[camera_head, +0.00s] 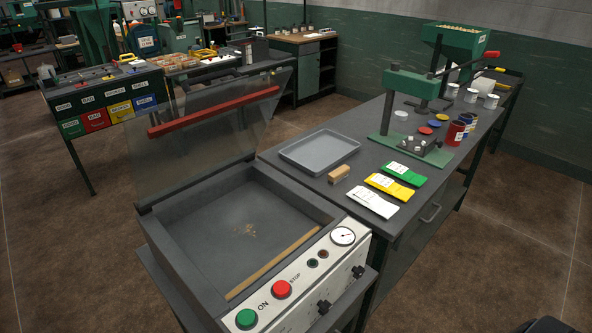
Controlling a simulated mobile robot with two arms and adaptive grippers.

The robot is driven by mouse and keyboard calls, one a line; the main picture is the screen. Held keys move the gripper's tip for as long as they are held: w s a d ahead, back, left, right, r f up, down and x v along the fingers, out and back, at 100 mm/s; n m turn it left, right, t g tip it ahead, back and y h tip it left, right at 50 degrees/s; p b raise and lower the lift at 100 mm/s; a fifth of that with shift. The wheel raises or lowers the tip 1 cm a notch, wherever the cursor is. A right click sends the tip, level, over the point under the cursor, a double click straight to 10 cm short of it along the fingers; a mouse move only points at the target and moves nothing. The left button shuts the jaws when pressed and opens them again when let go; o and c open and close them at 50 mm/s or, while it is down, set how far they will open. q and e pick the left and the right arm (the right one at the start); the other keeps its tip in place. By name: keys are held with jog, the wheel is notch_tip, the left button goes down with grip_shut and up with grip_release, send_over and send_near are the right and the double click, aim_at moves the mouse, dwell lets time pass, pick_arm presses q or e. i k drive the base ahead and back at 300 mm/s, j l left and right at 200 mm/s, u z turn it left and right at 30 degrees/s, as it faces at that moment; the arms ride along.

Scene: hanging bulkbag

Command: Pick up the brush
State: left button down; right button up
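A small light-brown wooden block, which looks like the brush (339,174), lies on the dark workbench (352,208). It is just in front of the grey tray and left of the bags. Its bristles cannot be made out at this size. Neither of my grippers is in view, and nothing touches the brush.
A grey tray (320,151), white (372,201), yellow (390,187) and green (404,174) bags, and a green press (388,115) surround the brush.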

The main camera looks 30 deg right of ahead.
aim_at(342, 173)
jog(key=l+u, duration=0.25)
jog(key=l, duration=0.3)
jog(key=l+u, duration=0.25)
jog(key=l, duration=0.3)
jog(key=l+u, duration=0.25)
jog(key=l, duration=0.25)
jog(key=k+l+u, duration=0.25)
jog(key=l, duration=0.25)
jog(key=i, duration=0.05)
